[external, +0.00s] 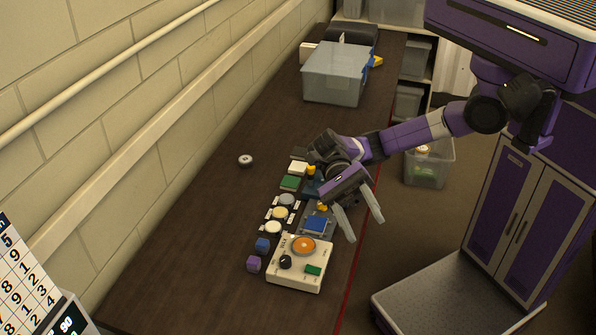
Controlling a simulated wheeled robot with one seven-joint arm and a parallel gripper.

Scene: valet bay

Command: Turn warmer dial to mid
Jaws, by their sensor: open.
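The warmer (295,281) is a pale box near the front of the dark table, with an orange round plate on top. Its black dial (286,262) sits on the near left part of the top; its pointer setting is too small to read. A green patch (313,270) is at the box's right. My gripper (364,229) is open and empty, with its two pale fingers pointing down. In the picture it is to the upper right of the warmer, near the table's right edge, and apart from the dial.
A blue cube (262,245) and a purple cube (253,264) lie left of the warmer. Several round dishes and coloured blocks stand behind it, with a blue item (316,224) near my gripper. The table's left side is mostly clear.

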